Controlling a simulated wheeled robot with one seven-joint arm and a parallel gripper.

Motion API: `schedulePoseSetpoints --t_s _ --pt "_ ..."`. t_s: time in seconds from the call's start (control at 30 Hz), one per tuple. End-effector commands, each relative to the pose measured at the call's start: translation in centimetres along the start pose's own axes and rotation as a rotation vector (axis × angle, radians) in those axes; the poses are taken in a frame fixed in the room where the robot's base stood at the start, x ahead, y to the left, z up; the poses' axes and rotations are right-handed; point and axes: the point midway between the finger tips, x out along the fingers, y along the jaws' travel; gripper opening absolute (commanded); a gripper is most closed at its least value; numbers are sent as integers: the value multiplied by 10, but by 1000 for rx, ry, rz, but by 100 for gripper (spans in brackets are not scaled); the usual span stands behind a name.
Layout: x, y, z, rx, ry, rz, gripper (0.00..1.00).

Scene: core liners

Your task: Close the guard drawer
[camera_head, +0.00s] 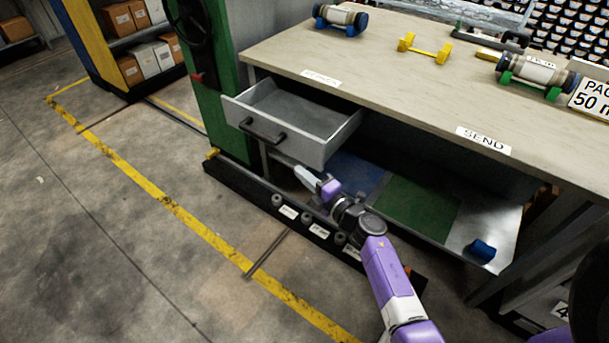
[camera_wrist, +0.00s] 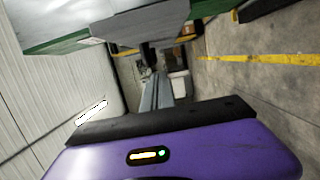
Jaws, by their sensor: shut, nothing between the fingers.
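The guard drawer (camera_head: 318,138) is a grey metal drawer pulled out from under the left end of the workbench. It is open and its visible inside looks empty. A dark bar handle (camera_head: 263,132) sits on its front face. My gripper (camera_head: 302,173) is shut and empty, below the drawer and a little right of the handle, apart from the handle as far as I can tell. In the wrist view my shut fingers (camera_wrist: 155,90) reach forward, and a grey panel overhead is too close to identify with certainty.
The bench top (camera_head: 400,75) holds core pieces, a yellow cradle (camera_head: 425,48) and a SEND label (camera_head: 484,140). A green post (camera_head: 222,80) stands left of the drawer. A low black rail (camera_head: 240,190) runs along the floor. Floor at left is clear.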

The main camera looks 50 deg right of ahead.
Motion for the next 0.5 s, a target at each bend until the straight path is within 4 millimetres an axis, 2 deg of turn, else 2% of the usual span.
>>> schedulePoseSetpoints --t_s 0.1,0.33,0.4,0.5 --pt "26 -1 1 0 1 2 0" --pt "70 -1 0 -1 0 2 0" --pt "69 0 16 0 -5 1 0" --pt "72 -1 27 0 -4 0 0"
